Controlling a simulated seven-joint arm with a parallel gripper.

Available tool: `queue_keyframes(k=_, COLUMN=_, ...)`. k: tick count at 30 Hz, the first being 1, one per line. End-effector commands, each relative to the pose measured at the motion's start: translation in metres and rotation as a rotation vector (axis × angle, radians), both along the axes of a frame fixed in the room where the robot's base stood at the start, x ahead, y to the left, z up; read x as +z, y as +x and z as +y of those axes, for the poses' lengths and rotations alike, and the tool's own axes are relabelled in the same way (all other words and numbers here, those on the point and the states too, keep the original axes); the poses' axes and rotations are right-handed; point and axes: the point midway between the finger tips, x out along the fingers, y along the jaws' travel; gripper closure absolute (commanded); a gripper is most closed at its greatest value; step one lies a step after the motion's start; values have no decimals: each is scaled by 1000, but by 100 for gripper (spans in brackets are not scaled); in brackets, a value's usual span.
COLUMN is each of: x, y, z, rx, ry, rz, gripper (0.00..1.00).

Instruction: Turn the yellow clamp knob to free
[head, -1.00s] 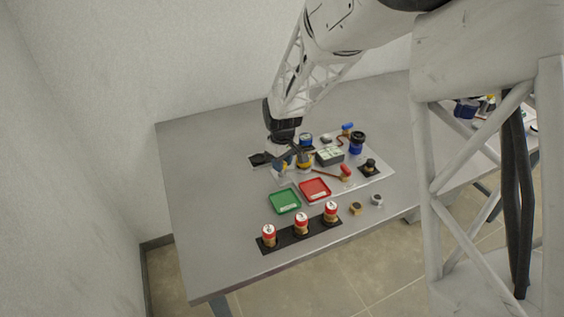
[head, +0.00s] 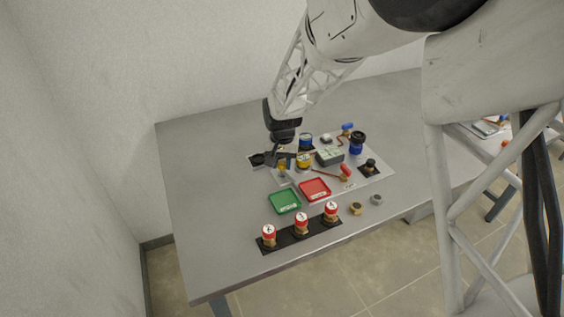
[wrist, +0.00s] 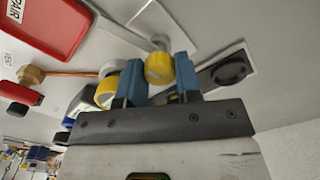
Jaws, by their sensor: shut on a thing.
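The yellow clamp knob (wrist: 158,69) sits between the two blue fingers of my gripper (wrist: 158,64) in the wrist view, with a grey round part just beyond it. My gripper is shut on the knob. In the head view my gripper (head: 282,164) is over the left part of the light plate, and the small yellow knob (head: 282,170) shows partly below it. The knob's marking and its turned position cannot be read.
A yellow canister (head: 304,161) stands close to the right of my gripper. Green (head: 285,201) and red (head: 315,189) trays lie in front. Several red-topped cans stand on a black strip (head: 285,238). A black round part (head: 257,160) lies to the left. The table's left side is clear.

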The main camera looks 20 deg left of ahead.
Motion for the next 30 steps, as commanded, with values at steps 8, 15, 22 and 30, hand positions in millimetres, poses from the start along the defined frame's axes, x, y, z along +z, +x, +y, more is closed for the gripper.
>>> queue_keyframes(k=8, x=1, y=0, z=0, rx=-171, ry=0, rz=-1, gripper=92)
queue_keyframes(k=15, x=0, y=0, z=0, rx=-234, ry=0, rz=-1, gripper=92)
queue_keyframes(k=22, x=0, y=0, z=0, rx=-241, ry=0, rz=-1, gripper=92)
queue_keyframes(k=30, x=0, y=0, z=0, rx=-240, ry=0, rz=-1, gripper=55)
